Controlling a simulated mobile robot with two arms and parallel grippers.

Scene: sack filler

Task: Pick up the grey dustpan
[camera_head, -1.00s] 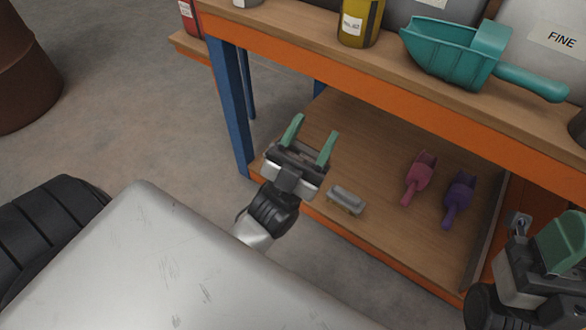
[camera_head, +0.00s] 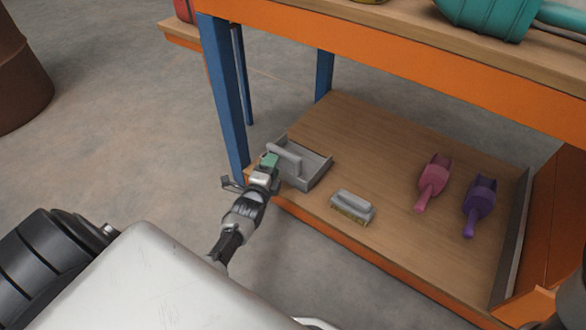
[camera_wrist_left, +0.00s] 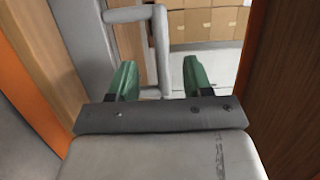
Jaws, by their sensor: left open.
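The grey dustpan (camera_head: 312,172) lies at the near left corner of the low wooden shelf, its raised handle (camera_head: 284,157) towards the left. My left gripper (camera_head: 270,161) is at this handle, tilted so that one green finger shows best. In the left wrist view the open green fingers (camera_wrist_left: 160,82) stand one on each side of the grey handle bar (camera_wrist_left: 163,45). Gaps show between bar and fingers. The pan's grey body (camera_wrist_left: 85,40) is at the left there. My right gripper's fingers are not in view.
A grey hand brush (camera_head: 352,206) lies right of the dustpan. A pink scoop (camera_head: 433,180) and a purple scoop (camera_head: 480,204) lie further right. A blue table leg (camera_head: 224,95) stands close left of my gripper. The orange-edged tabletop (camera_head: 400,82) overhangs the shelf.

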